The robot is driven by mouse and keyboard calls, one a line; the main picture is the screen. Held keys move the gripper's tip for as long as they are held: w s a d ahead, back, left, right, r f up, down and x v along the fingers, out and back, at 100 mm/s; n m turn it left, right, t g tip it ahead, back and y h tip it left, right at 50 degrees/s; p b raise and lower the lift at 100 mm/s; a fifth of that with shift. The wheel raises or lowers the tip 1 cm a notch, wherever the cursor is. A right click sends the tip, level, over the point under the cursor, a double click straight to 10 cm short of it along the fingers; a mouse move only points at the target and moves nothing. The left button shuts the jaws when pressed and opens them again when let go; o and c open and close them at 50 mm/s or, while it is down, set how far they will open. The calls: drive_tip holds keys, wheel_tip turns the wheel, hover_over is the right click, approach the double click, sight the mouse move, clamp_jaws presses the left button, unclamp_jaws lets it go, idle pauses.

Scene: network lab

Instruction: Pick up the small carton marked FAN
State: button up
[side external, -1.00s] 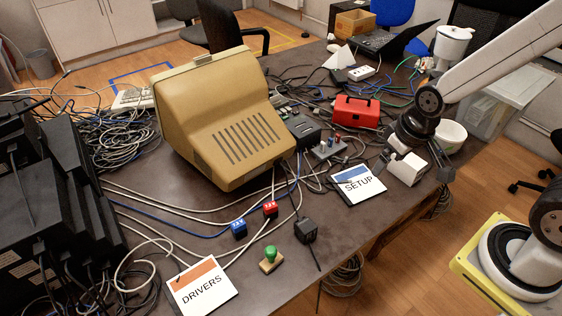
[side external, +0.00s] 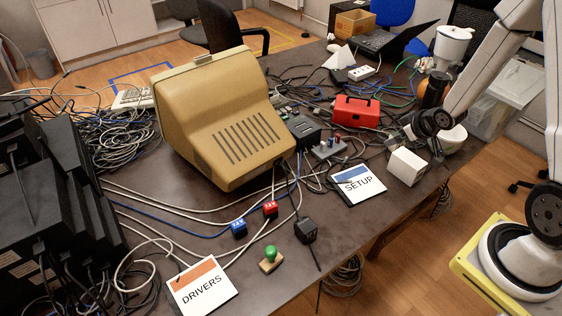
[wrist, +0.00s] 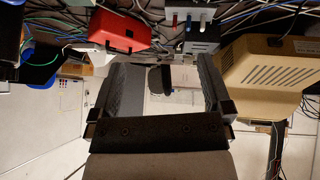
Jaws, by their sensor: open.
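A small white carton (side external: 407,167) stands on the table near its right edge, beside the SETUP card, in the side view. I cannot read any FAN marking on it from here. My gripper (side external: 424,142) is just behind and above the carton, apart from it in the picture. In the wrist view its two dark fingers are spread wide, so my gripper (wrist: 165,85) is open. A pale area and a dark shape show between the fingers; I cannot tell whether they belong to the carton.
The SETUP card (side external: 357,184) lies left of the carton. A red toolbox (side external: 356,111) and a switch box (side external: 328,149) stand behind. The beige monitor (side external: 222,120) is a large obstacle. Cables cross the table.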

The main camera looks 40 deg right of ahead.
sight(401, 151)
drive_tip(key=d+f+t, duration=0.1)
drive_tip(key=d, duration=0.1)
drive_tip(key=s+d+f, duration=0.1)
drive_tip(key=d+f, duration=0.1)
drive_tip(key=s+d+f+t, duration=0.1)
drive_tip(key=d+f, duration=0.1)
drive_tip(key=shift+d+f+t+y, duration=0.15)
drive_tip(key=shift+d+t+y, duration=0.05)
drive_tip(key=shift+t+y, duration=0.1)
drive_tip(key=s+d+f+t, duration=0.2)
drive_tip(key=s+f+t, duration=0.1)
drive_tip(key=s+f, duration=0.1)
drive_tip(key=shift+s+d+m+t+y, duration=0.3)
drive_tip(key=shift+s+d+y, duration=0.1)
drive_tip(key=shift+a+x, duration=0.2)
drive_tip(key=shift+x, duration=3.7)
drive_tip(key=c, duration=1.2)
drive_tip(key=shift+r, duration=0.15)
